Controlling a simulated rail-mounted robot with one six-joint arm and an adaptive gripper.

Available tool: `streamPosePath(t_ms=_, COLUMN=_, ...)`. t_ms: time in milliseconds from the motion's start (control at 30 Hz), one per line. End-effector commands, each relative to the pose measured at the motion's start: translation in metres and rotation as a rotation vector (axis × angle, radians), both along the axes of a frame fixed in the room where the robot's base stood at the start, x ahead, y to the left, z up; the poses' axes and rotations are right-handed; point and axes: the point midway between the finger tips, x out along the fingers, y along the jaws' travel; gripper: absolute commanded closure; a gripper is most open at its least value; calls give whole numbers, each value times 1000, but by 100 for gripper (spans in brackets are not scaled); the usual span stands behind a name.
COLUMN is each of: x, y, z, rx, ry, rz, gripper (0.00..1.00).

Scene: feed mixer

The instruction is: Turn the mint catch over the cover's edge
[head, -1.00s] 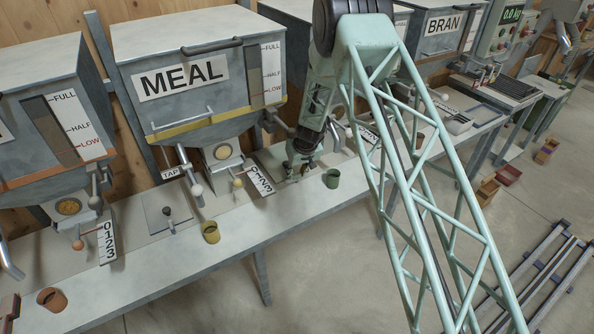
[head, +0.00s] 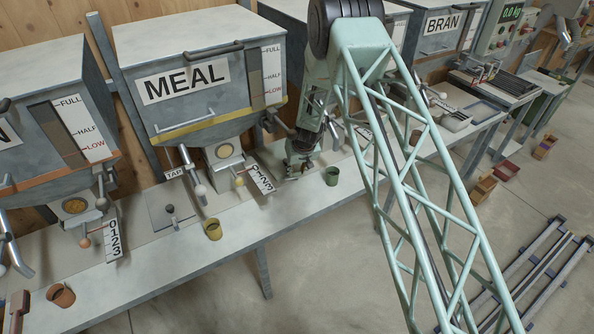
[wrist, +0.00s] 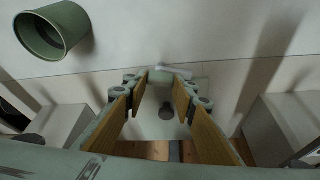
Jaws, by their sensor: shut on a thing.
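My gripper (head: 298,168) is low over the bench, to the right of the MEAL hopper's outlet. In the wrist view its two fingers (wrist: 160,78) are closed in with a gap between them, shut on a small pale mint piece, which I take to be the catch (wrist: 160,76).
A green cup (head: 331,175) stands just right of my gripper; it shows large in the wrist view (wrist: 50,30). A yellow cup (head: 213,229) and a brown cup (head: 61,295) stand further left. The MEAL hopper (head: 185,85) rises behind. The bench front is mostly clear.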

Motion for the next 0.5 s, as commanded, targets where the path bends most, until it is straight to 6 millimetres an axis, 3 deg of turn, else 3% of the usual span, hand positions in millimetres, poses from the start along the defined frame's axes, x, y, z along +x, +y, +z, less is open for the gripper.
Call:
streamPosePath(t_ms=33, x=0, y=-1, z=0, rx=0, ry=1, rz=-1, gripper=86)
streamPosePath(t_ms=67, x=0, y=-1, z=0, rx=0, ry=1, rz=-1, gripper=74)
streamPosePath(t_ms=200, x=0, y=-1, z=0, rx=0, ry=1, rz=0, gripper=61)
streamPosePath(t_ms=500, x=0, y=0, z=0, rx=0, ry=0, rz=0, gripper=61)
